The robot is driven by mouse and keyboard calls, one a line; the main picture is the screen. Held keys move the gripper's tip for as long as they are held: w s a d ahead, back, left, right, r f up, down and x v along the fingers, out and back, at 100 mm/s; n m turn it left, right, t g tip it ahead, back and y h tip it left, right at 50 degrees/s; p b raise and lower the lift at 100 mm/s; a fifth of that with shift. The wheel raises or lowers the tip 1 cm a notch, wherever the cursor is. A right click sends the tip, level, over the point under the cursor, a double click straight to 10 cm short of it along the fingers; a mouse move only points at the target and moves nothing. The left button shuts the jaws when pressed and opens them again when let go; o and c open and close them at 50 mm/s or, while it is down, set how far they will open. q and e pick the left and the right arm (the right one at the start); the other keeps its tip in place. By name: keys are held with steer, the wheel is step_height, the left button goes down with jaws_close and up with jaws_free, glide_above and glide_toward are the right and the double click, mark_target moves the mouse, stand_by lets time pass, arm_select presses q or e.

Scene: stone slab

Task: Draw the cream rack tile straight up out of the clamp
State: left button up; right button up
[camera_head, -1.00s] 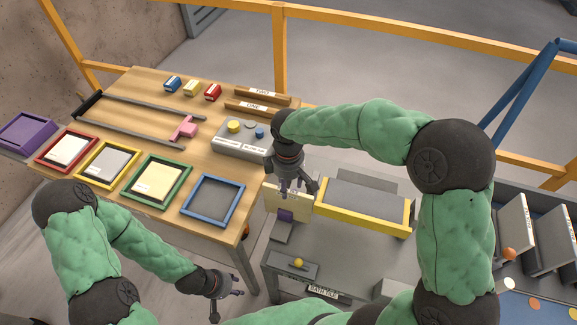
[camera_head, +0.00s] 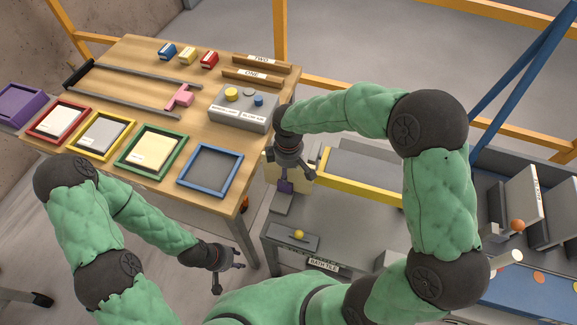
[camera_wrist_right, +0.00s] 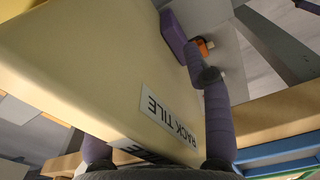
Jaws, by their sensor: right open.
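The cream rack tile (camera_head: 272,172) stands upright at the clamp, partly hidden by my right gripper in the head view. In the right wrist view the tile (camera_wrist_right: 75,70) fills much of the left side, with its RACK TILE label near the fingers. The clamp's purple jaw (camera_head: 285,187) shows in front of the tile; a purple block (camera_wrist_right: 177,35) is against its face in the wrist view. My right gripper (camera_wrist_right: 155,145) is open, its purple fingers spread around the tile's labelled edge; contact is unclear. My left gripper (camera_head: 230,277) is open and empty, away from the tile.
A yellow-edged grey tray (camera_head: 365,189) lies just right of the tile. The wooden table at left holds coloured frames, including an empty blue one (camera_head: 210,170), and a grey button box (camera_head: 243,108). A latch with a yellow knob (camera_head: 298,235) sits in front of the clamp.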

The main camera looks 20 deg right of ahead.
steer(key=shift+f, duration=0.1)
jaws_close()
steer(key=shift+r, duration=0.25)
steer(key=shift+r+p, duration=2.95)
steer(key=shift+r, duration=0.35)
